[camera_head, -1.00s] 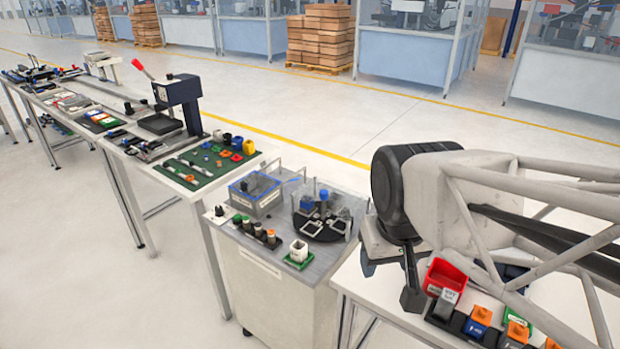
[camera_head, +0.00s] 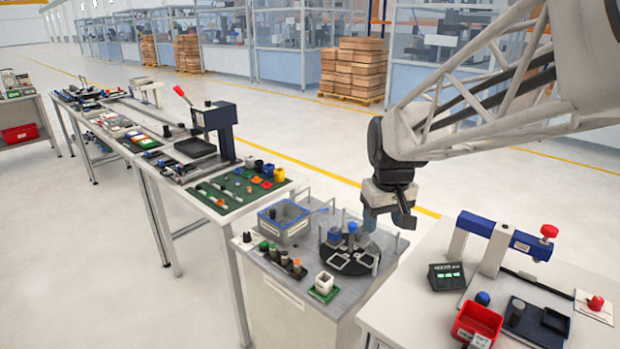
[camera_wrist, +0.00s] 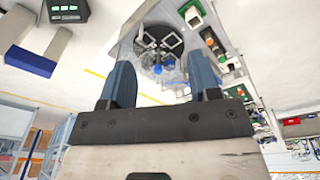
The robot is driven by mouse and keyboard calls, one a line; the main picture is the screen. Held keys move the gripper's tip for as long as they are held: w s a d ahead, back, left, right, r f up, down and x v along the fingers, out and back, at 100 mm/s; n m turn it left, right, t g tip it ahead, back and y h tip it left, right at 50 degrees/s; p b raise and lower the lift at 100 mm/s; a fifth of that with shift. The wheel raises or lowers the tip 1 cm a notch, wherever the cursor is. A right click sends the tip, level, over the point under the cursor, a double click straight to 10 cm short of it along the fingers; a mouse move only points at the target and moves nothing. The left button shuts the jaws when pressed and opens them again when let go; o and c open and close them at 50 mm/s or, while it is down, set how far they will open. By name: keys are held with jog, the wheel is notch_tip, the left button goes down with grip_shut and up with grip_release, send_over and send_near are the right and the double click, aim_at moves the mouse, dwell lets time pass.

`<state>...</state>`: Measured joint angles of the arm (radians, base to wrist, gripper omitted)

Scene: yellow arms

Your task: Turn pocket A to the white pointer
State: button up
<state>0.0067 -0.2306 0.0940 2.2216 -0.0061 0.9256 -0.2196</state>
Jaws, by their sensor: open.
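The round black turntable (camera_head: 351,262) stands on the grey station table in the middle of the head view. It carries square pockets with pale frames, such as the front one (camera_head: 340,260), and blue parts (camera_head: 335,236). The pocket letters and the white pointer are too small to make out. My gripper (camera_head: 391,218) is above and to the right of the turntable, pointing down, apart from it. In the wrist view my gripper (camera_wrist: 160,85) has its two blue fingers spread with nothing between them, and the turntable (camera_wrist: 158,45) shows beyond them.
A grey bin with a blue rim (camera_head: 284,222), several small knobs (camera_head: 285,258) and a white cup on a green base (camera_head: 324,285) share the station table. A thin post stands near the turntable. At right, another table holds a blue-topped press (camera_head: 500,240) and a red bin (camera_head: 477,322).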

jog(key=w+f+n, duration=0.2)
jog(key=w+f, duration=0.2)
jog(key=w, duration=0.9)
jog(key=n+g, duration=0.1)
jog(key=n, duration=0.1)
send_over(352, 223)
jog(key=f, duration=1)
jog(key=shift+s, duration=0.25)
jog(key=shift+w+f, duration=0.15)
jog(key=shift+w, duration=0.1)
jog(key=shift+f, duration=0.1)
jog(key=shift+f, duration=3.8)
grip_shut()
